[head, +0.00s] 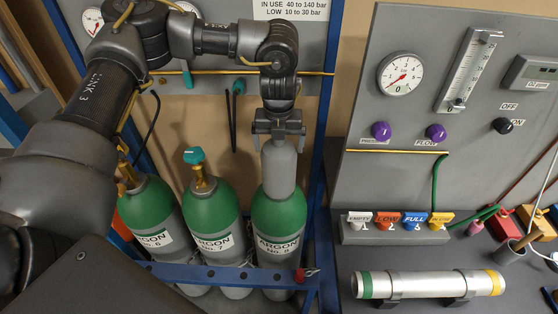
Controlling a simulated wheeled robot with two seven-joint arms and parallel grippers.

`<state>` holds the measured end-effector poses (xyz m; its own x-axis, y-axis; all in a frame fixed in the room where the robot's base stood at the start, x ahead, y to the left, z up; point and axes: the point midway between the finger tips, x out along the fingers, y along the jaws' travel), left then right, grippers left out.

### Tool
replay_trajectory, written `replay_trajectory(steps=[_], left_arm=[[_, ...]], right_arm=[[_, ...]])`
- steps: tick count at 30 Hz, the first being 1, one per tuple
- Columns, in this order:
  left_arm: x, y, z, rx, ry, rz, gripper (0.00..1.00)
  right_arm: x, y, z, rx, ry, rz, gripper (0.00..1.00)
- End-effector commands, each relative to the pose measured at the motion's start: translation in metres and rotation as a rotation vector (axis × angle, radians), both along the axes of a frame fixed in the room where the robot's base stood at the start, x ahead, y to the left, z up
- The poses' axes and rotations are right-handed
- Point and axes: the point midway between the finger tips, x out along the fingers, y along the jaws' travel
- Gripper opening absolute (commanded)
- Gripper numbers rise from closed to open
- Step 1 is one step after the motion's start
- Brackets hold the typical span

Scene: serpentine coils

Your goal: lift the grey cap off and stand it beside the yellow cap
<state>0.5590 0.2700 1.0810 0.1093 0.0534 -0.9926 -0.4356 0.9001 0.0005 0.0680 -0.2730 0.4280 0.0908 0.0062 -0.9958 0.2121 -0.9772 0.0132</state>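The grey cap (279,168) is a tall grey dome, upright on top of the green argon cylinder No. 8 (278,218). My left gripper (279,144) points down at the cap's top, with a finger on each side of it. I cannot tell whether the fingers press on the cap or stand slightly apart from it. The cap seems to sit on the cylinder's shoulder, with no gap visible. I cannot make out a yellow cap for a cylinder in this view. My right gripper is out of view.
Argon cylinders No. 7 (210,215) and No. 6 (151,214) stand to the left with bare brass valves, behind a blue rack bar (225,277). A gauge panel (405,155) rises at right. A silver tube (430,285) lies on the dark bench, near several coloured tags.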

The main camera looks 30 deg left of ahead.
Motion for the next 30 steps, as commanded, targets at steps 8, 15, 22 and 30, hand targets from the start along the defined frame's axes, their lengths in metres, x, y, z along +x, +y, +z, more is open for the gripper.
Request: replay_trajectory(steps=[8,15,22,30], left_arm=[[0.000,0.000,0.000,0.000,0.000,0.000,0.57],[0.000,0.000,0.001,-0.001,-0.001,0.001,0.31],[0.001,0.000,0.002,0.000,-0.002,0.001,0.31],[0.001,-0.001,0.025,-0.002,-0.005,0.001,0.31]], right_arm=[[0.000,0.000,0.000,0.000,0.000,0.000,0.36],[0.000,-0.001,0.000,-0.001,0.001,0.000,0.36],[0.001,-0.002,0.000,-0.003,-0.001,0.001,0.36],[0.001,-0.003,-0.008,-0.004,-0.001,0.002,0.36]])
